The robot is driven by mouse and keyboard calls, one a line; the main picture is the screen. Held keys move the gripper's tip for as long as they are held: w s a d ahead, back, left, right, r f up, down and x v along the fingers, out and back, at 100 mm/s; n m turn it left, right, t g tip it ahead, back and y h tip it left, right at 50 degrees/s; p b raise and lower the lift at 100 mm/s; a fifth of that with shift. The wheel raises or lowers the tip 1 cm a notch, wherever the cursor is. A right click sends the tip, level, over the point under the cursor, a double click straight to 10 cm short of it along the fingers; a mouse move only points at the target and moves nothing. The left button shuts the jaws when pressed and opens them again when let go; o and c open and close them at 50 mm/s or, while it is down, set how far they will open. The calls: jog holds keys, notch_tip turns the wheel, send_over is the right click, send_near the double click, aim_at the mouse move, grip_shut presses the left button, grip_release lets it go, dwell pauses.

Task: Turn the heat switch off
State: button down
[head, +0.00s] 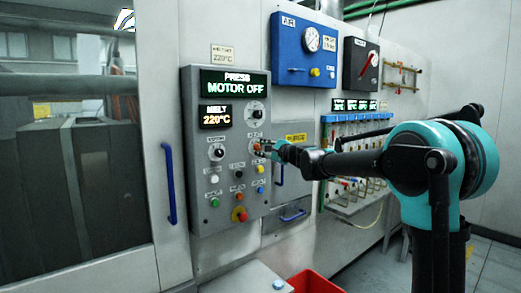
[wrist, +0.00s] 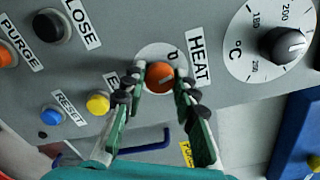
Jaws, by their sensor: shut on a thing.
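The heat switch is an orange round knob (wrist: 160,76) on a white disc, beside the HEAT label (wrist: 198,60) in the wrist view. My gripper (wrist: 159,84) has one finger on each side of the knob and is shut on it. In the head view my gripper (head: 261,148) reaches the right side of the grey control panel (head: 190,135), where its fingers partly cover the switch. The disc's markings are mostly hidden, so I cannot tell the switch's position.
The temperature dial (wrist: 284,44) is right of the switch in the wrist view. A yellow button (wrist: 98,103), a blue button (wrist: 50,116) and a black button (wrist: 49,26) are to the left. The head view shows a blue door handle (head: 168,185) and a red bin (head: 314,282).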

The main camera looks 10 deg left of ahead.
jog(key=shift+n, duration=1.9)
jog(key=shift+s+f, duration=0.1)
jog(key=c, duration=1.2)
grip_release()
jog(key=v, duration=1.2)
